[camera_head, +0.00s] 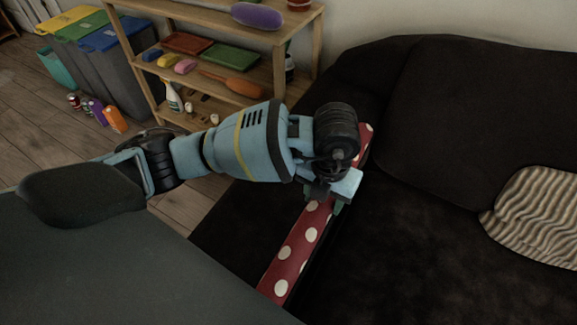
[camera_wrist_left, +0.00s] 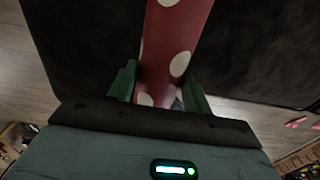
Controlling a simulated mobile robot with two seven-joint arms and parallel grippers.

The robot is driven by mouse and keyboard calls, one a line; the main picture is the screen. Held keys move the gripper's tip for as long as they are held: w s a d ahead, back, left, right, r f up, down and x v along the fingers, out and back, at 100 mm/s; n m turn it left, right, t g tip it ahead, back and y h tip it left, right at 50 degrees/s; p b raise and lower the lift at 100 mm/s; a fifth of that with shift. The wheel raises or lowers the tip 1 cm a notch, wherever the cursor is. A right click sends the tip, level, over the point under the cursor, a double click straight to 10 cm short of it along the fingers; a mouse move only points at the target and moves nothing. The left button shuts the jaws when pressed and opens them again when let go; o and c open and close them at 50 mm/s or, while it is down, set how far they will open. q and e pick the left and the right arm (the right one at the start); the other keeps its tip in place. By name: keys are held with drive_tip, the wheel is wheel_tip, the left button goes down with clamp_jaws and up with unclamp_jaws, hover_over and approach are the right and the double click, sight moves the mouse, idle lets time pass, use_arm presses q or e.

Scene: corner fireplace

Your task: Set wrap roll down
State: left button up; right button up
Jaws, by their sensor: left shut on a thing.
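The wrap roll (camera_head: 291,255) is a long red roll with white dots. My left gripper (camera_head: 337,200) is shut on it near its middle in the head view. The roll slants over the dark sofa (camera_head: 400,240); I cannot tell whether it touches the seat. In the left wrist view the roll (camera_wrist_left: 175,45) passes between the two green fingers of the left gripper (camera_wrist_left: 168,88). My left arm and wrist hide part of the roll. My right gripper is not in view.
A striped pillow (camera_head: 535,215) lies on the sofa at right. A wooden shelf (camera_head: 215,20) with trays and bottles stands behind my arm.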

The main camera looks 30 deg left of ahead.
use_arm(q)
drive_tip(key=w+a, duration=0.2)
drive_tip(key=a, duration=0.2)
drive_tip(key=w+a+f, duration=0.1)
drive_tip(key=w+a, duration=0.1)
drive_tip(key=a, duration=0.2)
drive_tip(key=w+a+b, duration=0.1)
drive_tip(key=w+a, duration=0.2)
drive_tip(key=a, duration=0.2)
drive_tip(key=shift+a+f, duration=0.1)
drive_tip(key=shift+f, duration=1.85)
drive_tip(key=shift+f, duration=0.15)
drive_tip(key=o, duration=1.1)
drive_tip(key=shift+c, duration=0.2)
wheel_tip(320, 180, up, 12)
drive_tip(key=p, duration=0.1)
drive_tip(key=shift+r, duration=0.2)
